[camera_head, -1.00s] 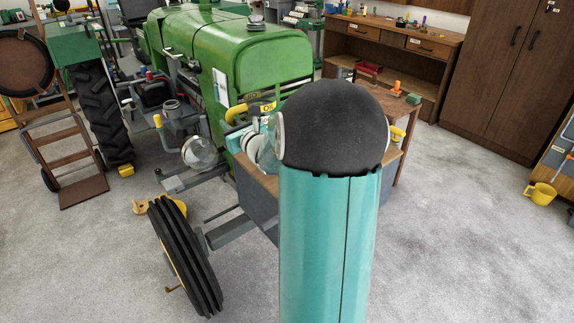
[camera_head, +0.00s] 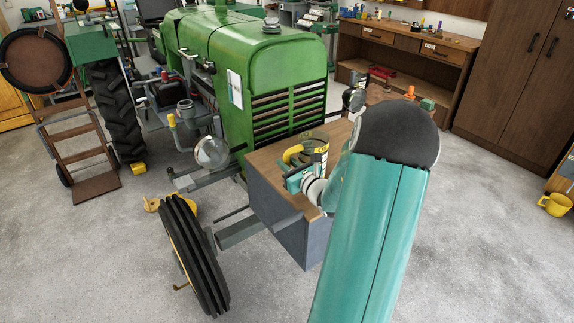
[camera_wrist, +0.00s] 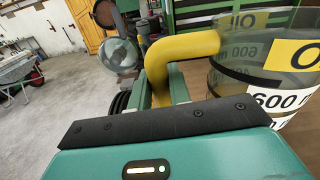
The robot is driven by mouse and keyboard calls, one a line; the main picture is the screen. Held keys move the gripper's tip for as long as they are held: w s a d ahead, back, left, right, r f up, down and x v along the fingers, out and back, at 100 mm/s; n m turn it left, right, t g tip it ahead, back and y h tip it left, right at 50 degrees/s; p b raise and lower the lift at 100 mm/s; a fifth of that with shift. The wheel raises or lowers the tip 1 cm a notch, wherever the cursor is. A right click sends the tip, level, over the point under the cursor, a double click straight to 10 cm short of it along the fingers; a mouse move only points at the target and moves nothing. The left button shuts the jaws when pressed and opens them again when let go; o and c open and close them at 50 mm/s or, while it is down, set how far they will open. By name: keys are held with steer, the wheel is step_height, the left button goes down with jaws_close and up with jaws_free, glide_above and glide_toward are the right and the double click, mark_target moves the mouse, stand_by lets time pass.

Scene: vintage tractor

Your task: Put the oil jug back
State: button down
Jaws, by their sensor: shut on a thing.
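The oil jug (camera_head: 316,152) is a clear container with a yellow handle and a yellow label, over the wooden top of the grey cabinet (camera_head: 262,158) in front of the tractor. In the wrist view the jug (camera_wrist: 262,75) fills the right side, with "600" printed on it. My gripper (camera_head: 297,172) is shut on its yellow handle (camera_wrist: 180,48). The jug looks upright. I cannot tell whether its base touches the cabinet top, and my arm covers part of the cabinet's right side.
The green tractor (camera_head: 290,62) stands right behind the cabinet, its front wheel (camera_head: 195,255) at the left. Grey floor is free at the right.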

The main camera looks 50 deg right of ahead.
steer(key=shift+f, duration=0.3)
steer(key=c, duration=1.3)
jaws_free()
